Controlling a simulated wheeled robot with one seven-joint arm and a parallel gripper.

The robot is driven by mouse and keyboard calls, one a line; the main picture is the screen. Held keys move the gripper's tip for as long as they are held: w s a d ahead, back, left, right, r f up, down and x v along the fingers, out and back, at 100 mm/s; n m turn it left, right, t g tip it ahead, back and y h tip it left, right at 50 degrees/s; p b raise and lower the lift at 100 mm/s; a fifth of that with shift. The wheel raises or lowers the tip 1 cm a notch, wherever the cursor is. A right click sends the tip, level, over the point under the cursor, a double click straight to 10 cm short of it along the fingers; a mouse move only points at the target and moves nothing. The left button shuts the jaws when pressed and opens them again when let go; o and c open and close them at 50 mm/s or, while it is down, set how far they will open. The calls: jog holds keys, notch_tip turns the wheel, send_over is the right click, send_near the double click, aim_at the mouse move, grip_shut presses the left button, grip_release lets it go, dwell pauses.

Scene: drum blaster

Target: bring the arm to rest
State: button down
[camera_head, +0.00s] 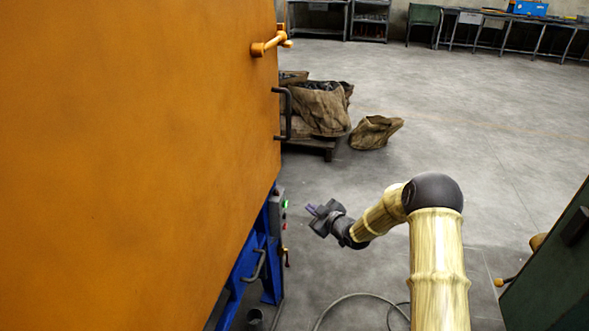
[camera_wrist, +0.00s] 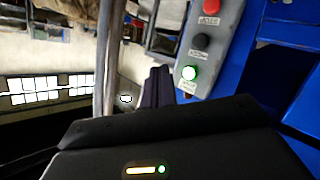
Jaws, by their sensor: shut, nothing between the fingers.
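My gripper (camera_head: 313,211) is at the end of my arm, in front of the control box on the blue frame. In the wrist view my gripper's fingers (camera_wrist: 156,88) are together and hold nothing. The grey control box (camera_wrist: 212,45) shows there with a red button (camera_wrist: 212,6), a black button (camera_wrist: 202,41) and a lit green button (camera_wrist: 189,73). In the head view the green button (camera_head: 285,204) is small, just left of my fingertips. I cannot tell how wide the gap between fingertips and box is.
A large orange door (camera_head: 140,150) with a dark handle (camera_head: 287,114) fills the left. The blue frame (camera_head: 240,275) stands below it. Brown sacks (camera_head: 318,108) lie on a pallet behind. A dark green panel (camera_head: 555,265) is at the right. A cable (camera_head: 350,297) lies on the floor. The middle floor is clear.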

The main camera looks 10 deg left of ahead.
jog(key=s+d+r+m+g+h, duration=0.2)
jog(key=s+d+r+m+h, duration=0.15)
jog(key=s+d, duration=0.35)
jog(key=s+d+r+m+g+h, duration=0.2)
jog(key=s+d+r+m+h, duration=0.15)
jog(key=s+d, duration=0.3)
jog(key=s+d+r+m+g+h, duration=0.1)
jog(key=s+d+r+m+g, duration=0.15)
jog(key=s, duration=0.85)
jog(key=s+d+r+m+g+h, duration=0.2)
jog(key=s+d+m, duration=0.2)
jog(key=s, duration=0.7)
jog(key=w+p+v, duration=0.3)
jog(key=p+v, duration=1.1)
jog(key=p, duration=0.1)
jog(key=w+d+r+p+v, duration=0.1)
jog(key=w+p+v, duration=0.2)
jog(key=p+v, duration=1.1)
jog(key=shift+s+a+r+p, duration=0.2)
jog(key=shift+s+r+p, duration=0.05)
jog(key=shift+r+p, duration=0.15)
